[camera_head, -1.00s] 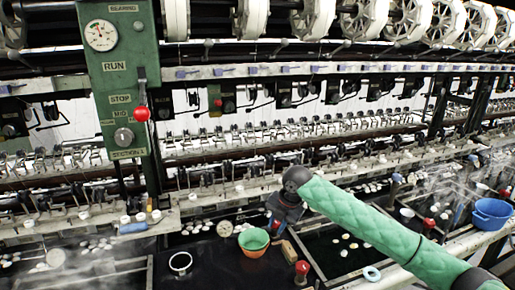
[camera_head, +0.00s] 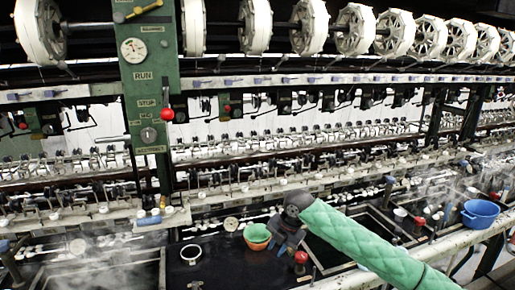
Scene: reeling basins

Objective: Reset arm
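My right arm, in a green quilted sleeve, reaches in from the lower right of the head view. My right gripper (camera_head: 283,238) is dark and hangs at the arm's end, pointing down over the dark basins. It is small and blurred, so I cannot tell whether its fingers are apart. It is just right of an orange and green bowl (camera_head: 257,236), and I cannot tell whether they touch. My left gripper and arm are not in view.
The reeling machine fills the back, with a green control post (camera_head: 148,100) and a red-knobbed lever (camera_head: 167,115). A blue basin (camera_head: 480,213) stands at the right. A white ring-shaped cup (camera_head: 191,252) and a red-topped object (camera_head: 301,258) are near the gripper. Steam rises at left.

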